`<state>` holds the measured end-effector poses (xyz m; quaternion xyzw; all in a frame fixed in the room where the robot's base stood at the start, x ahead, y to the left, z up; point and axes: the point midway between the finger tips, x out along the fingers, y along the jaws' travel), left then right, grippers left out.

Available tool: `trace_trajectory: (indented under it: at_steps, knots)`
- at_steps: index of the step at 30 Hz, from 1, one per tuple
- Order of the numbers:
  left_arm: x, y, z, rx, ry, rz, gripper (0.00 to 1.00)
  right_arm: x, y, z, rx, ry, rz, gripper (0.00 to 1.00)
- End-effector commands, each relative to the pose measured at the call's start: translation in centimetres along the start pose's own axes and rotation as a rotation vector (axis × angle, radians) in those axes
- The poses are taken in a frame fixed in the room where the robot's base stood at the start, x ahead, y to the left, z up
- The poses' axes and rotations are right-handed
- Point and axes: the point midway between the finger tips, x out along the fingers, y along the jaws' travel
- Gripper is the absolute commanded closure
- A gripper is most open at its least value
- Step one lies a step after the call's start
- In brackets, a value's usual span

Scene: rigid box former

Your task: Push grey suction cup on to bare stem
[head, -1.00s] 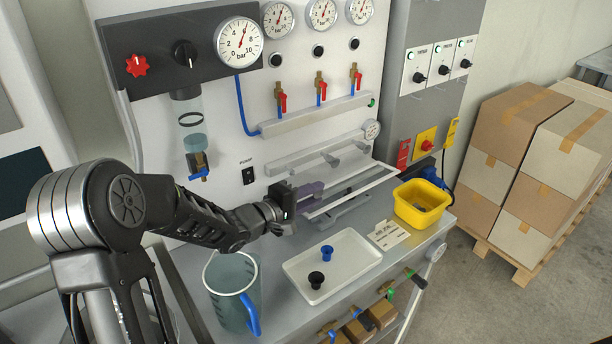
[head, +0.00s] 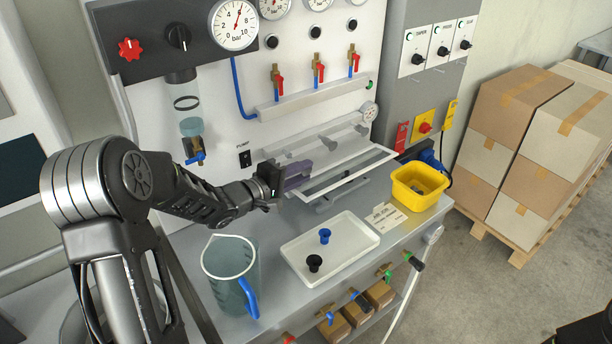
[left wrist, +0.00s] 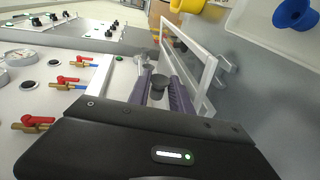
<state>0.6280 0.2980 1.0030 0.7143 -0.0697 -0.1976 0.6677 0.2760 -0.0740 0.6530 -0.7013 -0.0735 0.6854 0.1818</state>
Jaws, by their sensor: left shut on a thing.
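My left gripper (head: 298,173) has purple fingers, which also show in the left wrist view (left wrist: 172,88). It is shut on a dark grey suction cup (left wrist: 159,83), seen between the fingertips in the left wrist view. In the head view the fingers hide this cup. The gripper is at the left end of a white-rimmed frame (head: 347,177), in front of a pale rail (head: 300,160) on the panel. Small grey fittings (head: 327,143) sit along the rail. I cannot tell which part is the bare stem. My right gripper is not in view.
A white tray (head: 350,258) holds a blue cup (head: 325,236) and a black cup (head: 314,263). A clear jug (head: 225,265) with a blue handle stands left of it. A yellow bin (head: 419,183) and a white card (head: 385,217) are to the right.

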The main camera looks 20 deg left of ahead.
Motion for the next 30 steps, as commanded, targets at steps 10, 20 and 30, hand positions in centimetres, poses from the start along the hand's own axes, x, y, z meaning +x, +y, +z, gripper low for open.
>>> trace_trajectory:
  at_steps: [10, 20, 30]
  knots:
    - [0.4, 0.0, -2.8, 0.001, 0.000, 0.000, 1.00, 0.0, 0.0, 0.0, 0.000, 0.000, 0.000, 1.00]
    - [0.5, 0.0, -3.2, 0.000, 0.000, 0.000, 1.00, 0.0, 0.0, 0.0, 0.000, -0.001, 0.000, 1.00]
    - [0.5, 0.1, -3.1, 0.000, 0.000, 0.000, 1.00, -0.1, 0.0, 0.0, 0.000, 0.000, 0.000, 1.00]
